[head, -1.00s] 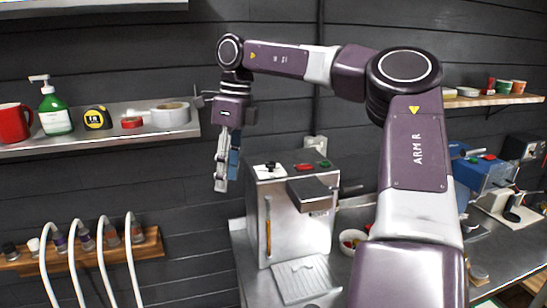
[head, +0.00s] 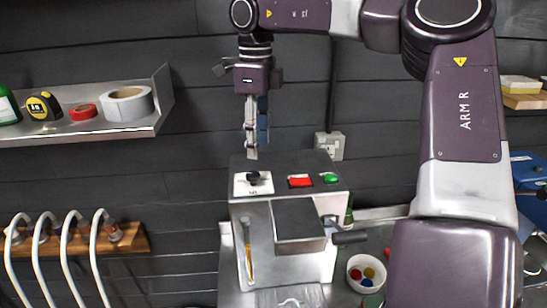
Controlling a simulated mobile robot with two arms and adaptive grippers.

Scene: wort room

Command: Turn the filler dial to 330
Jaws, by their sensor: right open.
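The filler (head: 290,232) is a steel box on the metal counter. Its dial (head: 254,178) is a black knob on a white plate at the top left; the plate's markings are too small to read. A red button (head: 300,181) and a green button (head: 330,178) sit to the right of the dial. My right gripper (head: 252,153) points down, open and empty, above and slightly behind the dial, apart from it. My left gripper is out of view.
A wall shelf (head: 90,133) with tape rolls stands at the left. A white bowl (head: 367,273) with coloured caps sits right of the filler. A wall socket (head: 329,145) is behind.

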